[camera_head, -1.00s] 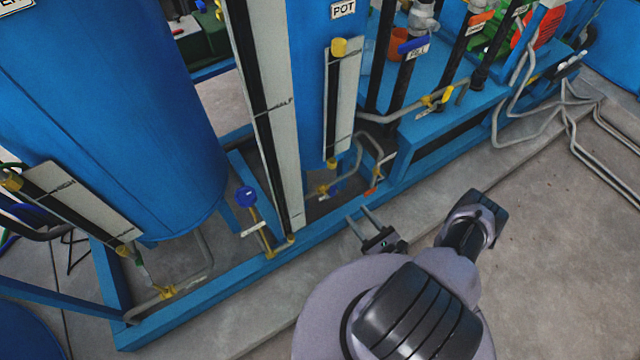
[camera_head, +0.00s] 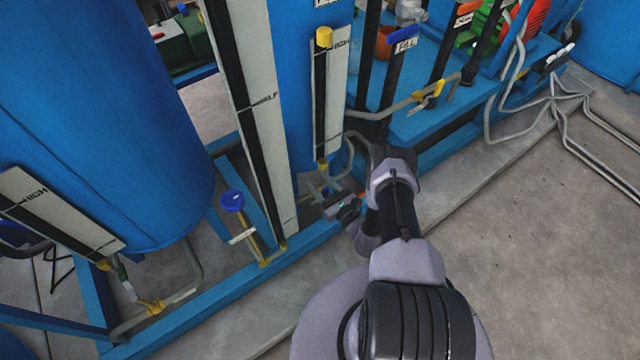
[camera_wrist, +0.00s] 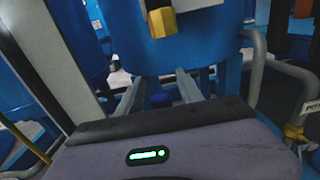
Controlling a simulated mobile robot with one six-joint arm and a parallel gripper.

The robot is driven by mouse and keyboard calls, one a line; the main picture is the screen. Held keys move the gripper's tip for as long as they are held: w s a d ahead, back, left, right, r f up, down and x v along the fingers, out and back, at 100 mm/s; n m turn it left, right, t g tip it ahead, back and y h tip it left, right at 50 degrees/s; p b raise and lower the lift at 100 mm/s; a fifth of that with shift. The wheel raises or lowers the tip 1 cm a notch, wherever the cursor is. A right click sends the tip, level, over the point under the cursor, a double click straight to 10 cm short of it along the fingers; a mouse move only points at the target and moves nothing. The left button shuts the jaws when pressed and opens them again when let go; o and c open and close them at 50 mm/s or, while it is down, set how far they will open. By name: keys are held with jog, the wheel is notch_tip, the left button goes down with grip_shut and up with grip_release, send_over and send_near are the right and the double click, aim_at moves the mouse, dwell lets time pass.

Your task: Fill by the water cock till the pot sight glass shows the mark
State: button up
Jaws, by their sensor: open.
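The blue pot (camera_head: 300,60) stands in the middle of the head view. Its sight glass (camera_head: 319,100) is a dark strip beside a white scale marked HIGH (camera_head: 340,70), with yellow fittings at both ends. I cannot make out a water level in it. My gripper (camera_head: 322,193) is low by the pot's foot, just below the sight glass. In the wrist view its two fingers (camera_wrist: 158,92) are apart, with nothing held. A small blue part (camera_wrist: 160,99) shows beyond and between them. A blue-handled cock labelled FILL (camera_head: 403,37) stands on the pipes at the right. Which cock carries water is unclear.
A blue round-handled valve (camera_head: 232,201) with a white tag stands at left. A tall HALF scale (camera_head: 265,120) rises beside the pot.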

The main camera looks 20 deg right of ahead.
grip_shut()
dwell(1.4)
